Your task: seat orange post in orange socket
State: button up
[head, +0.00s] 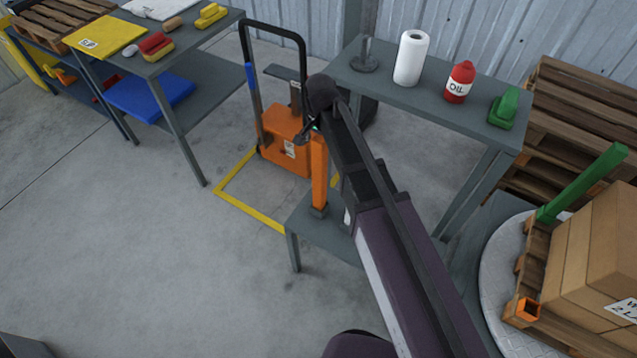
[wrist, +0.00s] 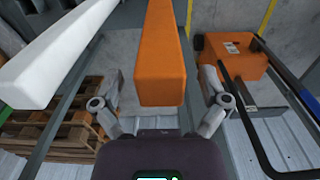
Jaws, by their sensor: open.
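The orange post (head: 319,175) stands upright on a low grey table, its lower end in a small dark base. My gripper (head: 316,128) is at the upper part of the post. In the wrist view my gripper (wrist: 160,106) is open, with the end of the orange post (wrist: 160,70) between its two fingers and a gap visible on each side. The orange socket (head: 528,309) is at the near left corner of a wooden pallet at the right; it looks empty. A white post (wrist: 55,55) stands beside the orange one, mostly hidden behind my arm in the head view.
A green post (head: 585,182) rises from another pallet corner beside cardboard boxes (head: 600,260). The pallet is on a round metal plate (head: 496,285). An orange pallet truck (head: 287,140) stands behind. A back table holds a paper roll (head: 411,58) and oil bottle (head: 459,82).

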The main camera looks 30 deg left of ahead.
jog(key=shift+f+b, duration=1.05)
jog(key=shift+f, duration=0.35)
grip_shut()
